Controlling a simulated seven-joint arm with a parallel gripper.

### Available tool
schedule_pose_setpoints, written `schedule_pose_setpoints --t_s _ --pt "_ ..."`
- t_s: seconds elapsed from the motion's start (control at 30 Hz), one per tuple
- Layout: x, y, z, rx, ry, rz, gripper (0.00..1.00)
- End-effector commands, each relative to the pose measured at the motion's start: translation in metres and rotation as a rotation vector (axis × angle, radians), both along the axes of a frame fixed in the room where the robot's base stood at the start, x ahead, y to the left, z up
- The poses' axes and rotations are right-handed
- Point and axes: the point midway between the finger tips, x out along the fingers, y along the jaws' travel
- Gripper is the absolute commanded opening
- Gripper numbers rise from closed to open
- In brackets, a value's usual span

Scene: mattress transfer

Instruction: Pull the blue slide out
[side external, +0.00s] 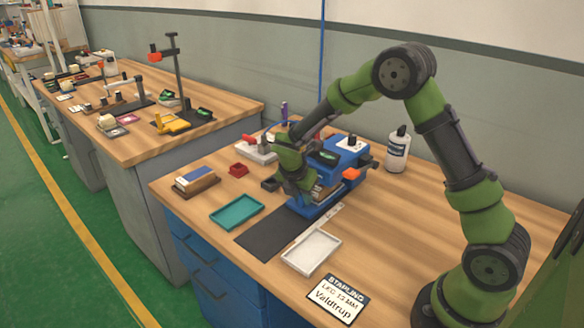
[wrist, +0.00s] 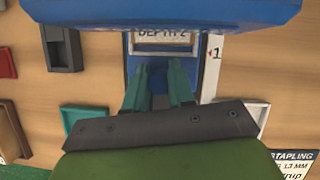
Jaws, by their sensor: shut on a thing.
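The blue slide (side external: 310,209) sticks out at the low front of the blue machine (side external: 350,160). In the wrist view its blue side rails (wrist: 130,62) flank a pale label reading "DEPTH 2" (wrist: 163,38). My gripper (side external: 303,190) is down at the machine's front. In the wrist view my gripper (wrist: 158,78) has its two teal fingers a little apart over the slide, shut on it. The exact contact is hidden by the fingers and the machine's blue body (wrist: 165,12) above.
A black mat (side external: 268,236) lies in front of the machine. A teal tray (side external: 236,211) and a white tray (side external: 311,251) flank it. A pale strip marked "1" (wrist: 213,55) lies beside the slide. A white bottle (side external: 397,150) stands behind.

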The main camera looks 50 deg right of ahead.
Motion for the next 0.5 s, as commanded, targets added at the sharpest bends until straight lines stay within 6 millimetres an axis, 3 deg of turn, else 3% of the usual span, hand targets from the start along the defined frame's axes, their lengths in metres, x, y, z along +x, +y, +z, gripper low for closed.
schedule_pose_setpoints --t_s 0.27,0.5 --pt "0.000 0.005 0.001 0.000 0.000 0.001 0.00" --pt "0.000 0.040 0.000 0.001 0.000 0.005 0.00"
